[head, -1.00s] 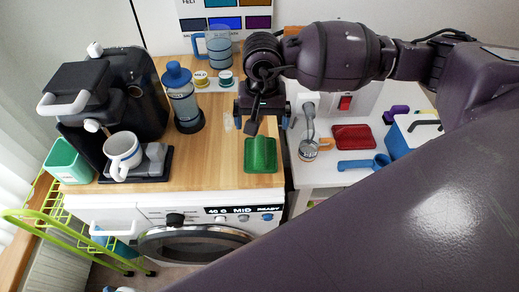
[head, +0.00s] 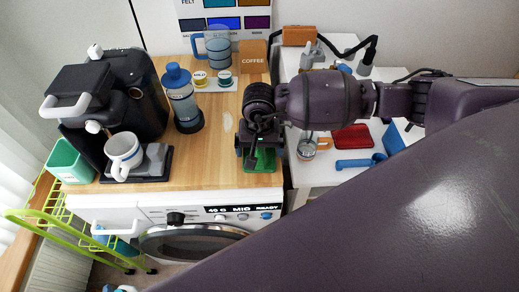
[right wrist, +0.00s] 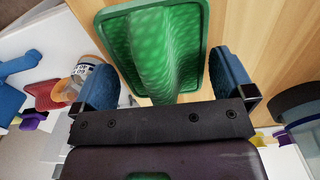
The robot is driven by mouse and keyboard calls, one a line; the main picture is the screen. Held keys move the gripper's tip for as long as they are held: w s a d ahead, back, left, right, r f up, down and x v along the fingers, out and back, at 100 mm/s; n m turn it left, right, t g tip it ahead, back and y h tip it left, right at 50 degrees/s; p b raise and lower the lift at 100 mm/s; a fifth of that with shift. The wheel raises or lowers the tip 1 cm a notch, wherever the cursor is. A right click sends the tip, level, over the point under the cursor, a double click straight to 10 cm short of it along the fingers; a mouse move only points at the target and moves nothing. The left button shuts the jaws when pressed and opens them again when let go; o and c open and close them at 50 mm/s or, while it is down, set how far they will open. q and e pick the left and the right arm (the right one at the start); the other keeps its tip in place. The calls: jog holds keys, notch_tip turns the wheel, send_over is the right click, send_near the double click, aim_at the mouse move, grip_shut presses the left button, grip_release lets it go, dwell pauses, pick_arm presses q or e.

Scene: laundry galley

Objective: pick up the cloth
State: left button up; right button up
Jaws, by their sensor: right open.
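The green cloth (head: 262,165) lies on the wooden counter near its front right edge, partly hidden under my right gripper in the head view. In the right wrist view the cloth (right wrist: 190,50) shows a flat patterned base with a raised ridge along its middle. My right gripper (head: 260,152) is over the cloth, pointing down. In the right wrist view my right gripper (right wrist: 166,82) is open, with its two blue fingers on either side of the ridge and nothing held. I cannot tell whether the fingers touch the cloth. My left gripper is out of view.
A blue-lidded bottle (head: 183,100), a blue mug (head: 217,48) and a coffee machine (head: 132,90) with a white cup (head: 123,152) stand left on the counter. A lower white surface at right holds a glass jar (head: 307,148) and a red piece (head: 352,138).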

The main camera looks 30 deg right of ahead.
jog(key=shift+f, duration=0.25)
jog(key=shift+c, duration=0.5)
jog(key=c, duration=0.5)
jog(key=shift+c, duration=0.2)
notch_tip(320, 180, up, 20)
jog(key=b, duration=0.1)
